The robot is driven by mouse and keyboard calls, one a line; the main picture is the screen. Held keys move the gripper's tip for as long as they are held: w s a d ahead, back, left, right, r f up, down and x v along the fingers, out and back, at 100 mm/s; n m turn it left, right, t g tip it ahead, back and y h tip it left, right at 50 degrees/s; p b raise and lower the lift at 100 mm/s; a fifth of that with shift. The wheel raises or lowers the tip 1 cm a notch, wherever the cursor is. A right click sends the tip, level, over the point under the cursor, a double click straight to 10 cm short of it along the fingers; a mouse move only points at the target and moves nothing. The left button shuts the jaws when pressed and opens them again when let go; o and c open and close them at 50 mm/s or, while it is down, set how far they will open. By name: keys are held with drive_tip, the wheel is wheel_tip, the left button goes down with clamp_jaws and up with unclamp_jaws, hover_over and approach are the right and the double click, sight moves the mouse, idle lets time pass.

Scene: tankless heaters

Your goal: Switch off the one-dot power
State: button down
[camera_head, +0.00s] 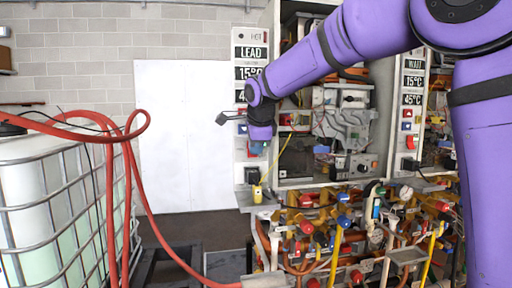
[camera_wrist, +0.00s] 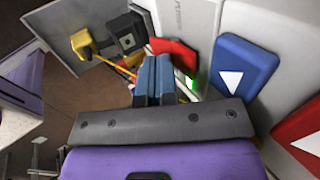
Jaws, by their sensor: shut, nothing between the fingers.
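My gripper (camera_head: 256,149) is shut and empty, pointing down in front of the left panel (camera_head: 240,160), marked "LEAD". In the wrist view its blue-grey fingers (camera_wrist: 154,80) are together, with their tips close to a red switch-like part (camera_wrist: 174,52). I cannot tell whether they touch it; the fingers hide part of it. A blue button (camera_wrist: 244,66) and a red button (camera_wrist: 303,138), each with a white triangle, lie to the right in the wrist view.
A black box (camera_wrist: 125,41) and a yellow plug-like part (camera_wrist: 83,44) are beyond the fingertips. Dense pipes and valves (camera_head: 340,220) fill the space below. A second panel, marked "WAIT" (camera_head: 413,64), stands at right. Red hoses (camera_head: 140,190) and a caged tank (camera_head: 60,200) are at left.

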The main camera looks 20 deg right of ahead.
drive_tip(key=shift+f, duration=0.1)
drive_tip(key=shift+w+f+t, duration=0.15)
drive_tip(key=shift+w+t, duration=0.05)
drive_tip(key=shift+t, duration=0.4)
drive_tip(key=shift+w+r, duration=0.1)
drive_tip(key=shift+r, duration=0.9)
drive_tip(key=shift+d+r, duration=0.1)
